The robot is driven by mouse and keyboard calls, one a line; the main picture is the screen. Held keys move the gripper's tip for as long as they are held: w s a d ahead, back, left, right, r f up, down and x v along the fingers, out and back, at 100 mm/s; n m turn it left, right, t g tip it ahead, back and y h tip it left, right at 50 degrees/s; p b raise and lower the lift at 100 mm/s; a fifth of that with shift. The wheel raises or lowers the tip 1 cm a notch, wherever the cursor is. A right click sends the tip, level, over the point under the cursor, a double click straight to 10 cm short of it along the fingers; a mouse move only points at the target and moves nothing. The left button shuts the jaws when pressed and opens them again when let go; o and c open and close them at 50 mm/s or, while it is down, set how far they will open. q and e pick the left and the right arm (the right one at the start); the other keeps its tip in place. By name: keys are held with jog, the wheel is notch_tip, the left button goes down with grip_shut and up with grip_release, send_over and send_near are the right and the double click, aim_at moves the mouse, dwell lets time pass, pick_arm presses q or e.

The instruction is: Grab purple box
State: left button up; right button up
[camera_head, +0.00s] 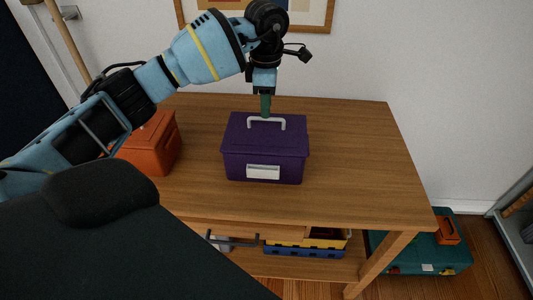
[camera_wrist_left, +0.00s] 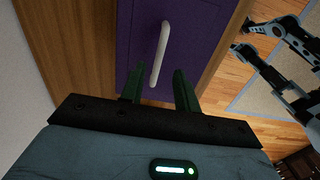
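The purple box (camera_head: 265,150) stands closed on the wooden table, with a pale handle (camera_head: 266,122) on its lid and a white label on its front. My left gripper (camera_head: 266,112) points down from above at the handle. In the left wrist view the two green fingers (camera_wrist_left: 158,88) are apart, with the near end of the white handle (camera_wrist_left: 161,50) by the gap between them. I cannot tell whether the fingers touch it. Parts of what looks like my right arm show at the upper right of that view; its fingers are unclear.
An orange box (camera_head: 150,145) stands left of the purple box, partly behind my left arm. The table (camera_head: 365,160) is bare to the right. Yellow and blue trays (camera_head: 305,248) sit on the lower shelf. A teal case (camera_head: 430,250) lies on the floor at right.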

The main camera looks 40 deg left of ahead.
pick_arm(q)
jog(key=shift+w+f, duration=0.1)
jog(key=shift+f, duration=2.65)
grip_shut()
jog(key=shift+r, duration=0.1)
